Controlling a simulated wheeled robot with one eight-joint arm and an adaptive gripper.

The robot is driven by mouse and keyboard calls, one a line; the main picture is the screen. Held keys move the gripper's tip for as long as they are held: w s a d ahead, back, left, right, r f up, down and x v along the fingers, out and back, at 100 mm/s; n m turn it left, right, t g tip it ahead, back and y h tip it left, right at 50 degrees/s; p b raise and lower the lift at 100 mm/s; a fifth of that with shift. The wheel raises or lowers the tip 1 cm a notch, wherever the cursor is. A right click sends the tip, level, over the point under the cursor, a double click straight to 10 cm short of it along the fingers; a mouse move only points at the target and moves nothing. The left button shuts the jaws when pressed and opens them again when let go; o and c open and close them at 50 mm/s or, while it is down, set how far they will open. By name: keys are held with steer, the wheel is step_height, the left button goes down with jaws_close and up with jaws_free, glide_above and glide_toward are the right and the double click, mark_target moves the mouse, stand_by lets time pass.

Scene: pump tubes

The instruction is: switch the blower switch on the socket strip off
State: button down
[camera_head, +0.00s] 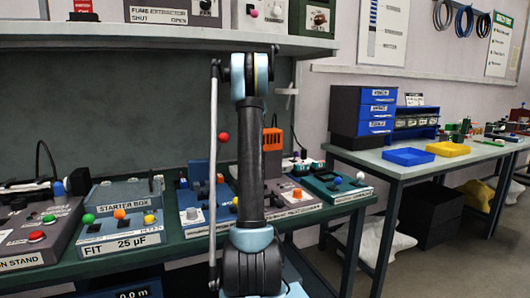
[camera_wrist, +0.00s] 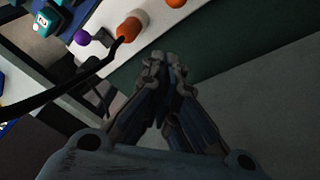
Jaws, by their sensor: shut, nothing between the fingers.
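My gripper (camera_wrist: 167,68) shows in the wrist view with its fingers together and empty. Its fingertips point toward a dark green surface (camera_wrist: 205,55). In the head view my arm stands upright in the middle and hides part of the bench; I cannot make out the gripper there. I cannot identify the socket strip or its blower switch for certain in either view. Near the fingertips in the wrist view are an orange knob (camera_wrist: 129,29) with a dark cable and a purple ball (camera_wrist: 82,38), apart from the gripper.
The green bench (camera_head: 190,252) carries a starter box (camera_head: 122,200), a red-button stand (camera_head: 38,238) and a teal device (camera_head: 335,188). A shelf (camera_head: 180,42) with switch boxes overhangs it. A second table (camera_head: 400,165) at right holds blue drawers (camera_head: 377,110) and trays.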

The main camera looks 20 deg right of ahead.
steer(key=shift+w+d+f, duration=0.25)
steer(key=shift+w+f, duration=0.1)
steer(key=shift+w, duration=0.05)
steer(key=f, duration=0.6)
steer(key=s+f, duration=0.1)
steer(key=f, duration=0.2)
steer(key=shift+s+d+f, duration=0.1)
steer(key=shift+d, duration=0.25)
steer(key=shift+s+a, duration=0.5)
steer(key=shift+a, duration=0.2)
steer(key=shift+s, duration=0.1)
steer(key=shift+s+r+t, duration=0.1)
steer(key=shift+r+t, duration=0.1)
steer(key=shift+t, duration=0.1)
